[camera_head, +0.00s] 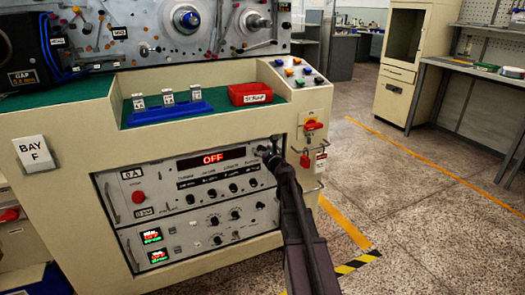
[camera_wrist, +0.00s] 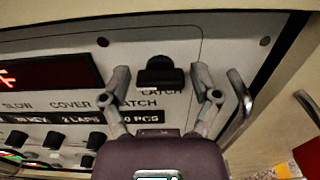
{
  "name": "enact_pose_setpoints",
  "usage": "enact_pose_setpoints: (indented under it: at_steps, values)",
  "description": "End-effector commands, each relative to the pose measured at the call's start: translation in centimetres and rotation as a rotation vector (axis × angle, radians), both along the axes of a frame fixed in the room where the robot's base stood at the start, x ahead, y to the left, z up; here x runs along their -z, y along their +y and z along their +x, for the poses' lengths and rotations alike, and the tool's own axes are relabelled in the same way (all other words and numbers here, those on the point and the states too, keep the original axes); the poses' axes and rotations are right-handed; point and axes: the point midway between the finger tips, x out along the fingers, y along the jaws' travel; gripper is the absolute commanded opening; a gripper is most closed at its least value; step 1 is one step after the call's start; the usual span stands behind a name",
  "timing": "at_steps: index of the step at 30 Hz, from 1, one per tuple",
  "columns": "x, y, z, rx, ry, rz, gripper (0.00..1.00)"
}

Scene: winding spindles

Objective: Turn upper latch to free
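The upper latch is a small black knob (camera_wrist: 160,73) on the grey control panel, near lettering that reads "LATCH" in the wrist view. My gripper (camera_wrist: 162,78) is open, with one finger on each side of the knob. Gaps show between both fingers and the knob, so it is not gripped. In the head view my gripper (camera_head: 266,153) is at the upper right corner of the upper panel (camera_head: 180,205) and hides the latch there. Part of the lettering below the knob is hidden by my gripper.
A red display reading "OFF" (camera_head: 212,158) and several small knobs are left of my gripper. A metal handle (camera_wrist: 240,95) stands close to the right finger. A red padlock (camera_head: 304,160) and a tag (camera_head: 320,162) hang on the cabinet's right side. The floor to the right is open.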

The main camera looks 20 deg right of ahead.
Motion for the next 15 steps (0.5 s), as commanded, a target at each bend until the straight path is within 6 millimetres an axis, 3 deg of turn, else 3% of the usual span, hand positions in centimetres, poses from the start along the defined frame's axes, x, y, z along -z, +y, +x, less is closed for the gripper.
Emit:
enact_pose_setpoints:
  at_steps: [1, 4, 5, 15]
  values:
    - [0.00, -0.01, -0.01, 0.000, 0.000, 0.000, 0.47]
    - [0.00, -0.01, 0.00, 0.000, 0.000, 0.000, 0.17]
    - [0.00, -0.01, 0.01, 0.000, 0.000, 0.000, 0.12]
    - [-0.01, -0.03, 0.06, 0.000, 0.000, 0.020, 0.12]
